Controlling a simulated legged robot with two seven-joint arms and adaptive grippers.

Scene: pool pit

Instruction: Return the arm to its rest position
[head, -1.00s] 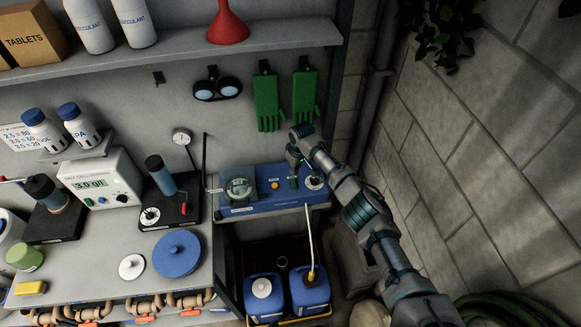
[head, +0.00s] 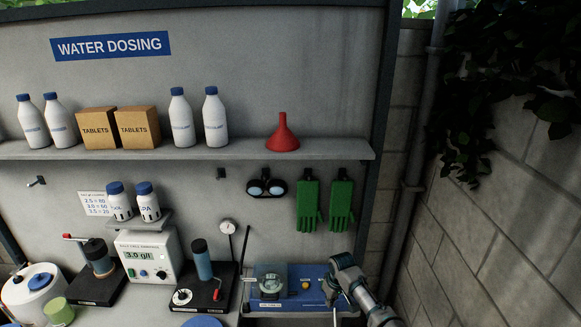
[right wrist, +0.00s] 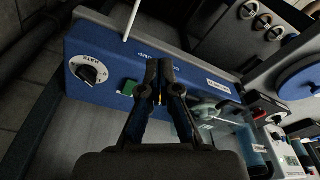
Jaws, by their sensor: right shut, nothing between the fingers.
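My right gripper (head: 332,290) is in front of the right part of the blue dosing pump (head: 271,299) in the head view. In the right wrist view the gripper (right wrist: 157,64) is shut and empty, its fingertips together in front of the pump's blue face (right wrist: 120,62). A black rate knob (right wrist: 90,73) and a green switch (right wrist: 127,87) lie to the left of the fingers there. Whether the fingertips touch the pump cannot be told. The left gripper does not show.
Green gloves (head: 341,205) and dark goggles (head: 266,187) hang above the pump. A shelf (head: 250,151) with bottles, tablet boxes and a red funnel (head: 283,132) runs above them. A white meter (head: 147,258) stands left of the pump. A block wall (head: 490,220) closes off the right.

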